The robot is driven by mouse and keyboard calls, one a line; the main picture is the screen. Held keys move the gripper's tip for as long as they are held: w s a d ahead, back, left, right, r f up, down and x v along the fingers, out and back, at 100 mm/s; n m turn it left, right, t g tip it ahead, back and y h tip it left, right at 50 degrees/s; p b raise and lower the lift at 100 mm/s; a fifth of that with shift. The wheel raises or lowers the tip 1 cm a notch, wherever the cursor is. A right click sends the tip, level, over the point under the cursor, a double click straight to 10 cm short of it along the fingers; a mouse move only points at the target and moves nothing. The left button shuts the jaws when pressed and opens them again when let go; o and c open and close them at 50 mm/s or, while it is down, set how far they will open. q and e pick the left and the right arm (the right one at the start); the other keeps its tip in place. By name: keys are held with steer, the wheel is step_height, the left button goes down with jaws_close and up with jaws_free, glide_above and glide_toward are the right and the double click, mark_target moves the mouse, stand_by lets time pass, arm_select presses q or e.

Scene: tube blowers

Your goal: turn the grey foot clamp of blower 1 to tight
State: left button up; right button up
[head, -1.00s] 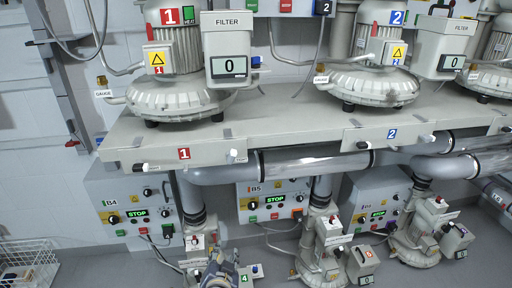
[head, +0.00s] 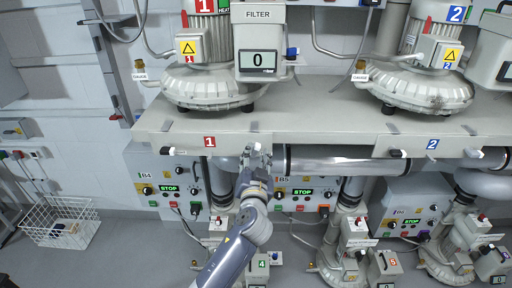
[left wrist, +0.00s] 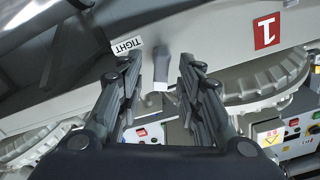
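The grey foot clamp (left wrist: 161,70) of blower 1 shows in the left wrist view as a short grey lever with a pale end. A white TIGHT label (left wrist: 127,45) is close beside it, by one fingertip. My left gripper (left wrist: 164,62) is open, with one finger on each side of the lever; a gap shows on both sides. In the head view my left gripper (head: 257,155) is at the front edge of the blower shelf, right of the red 1 sign (head: 209,142), and hides the clamp. Blower 1 (head: 212,85) stands above on the shelf. My right gripper is not in view.
A black and white handle (head: 172,152) sticks out left of the red sign. A clear pipe (head: 325,160) runs under the shelf (head: 300,128) to the right. Control boxes and smaller blowers stand below. A wire basket (head: 62,222) is on the floor at left.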

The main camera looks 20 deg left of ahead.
arm_select(q)
steer(key=shift+p+x, duration=0.3)
steer(key=shift+x, duration=1.1)
jaws_close()
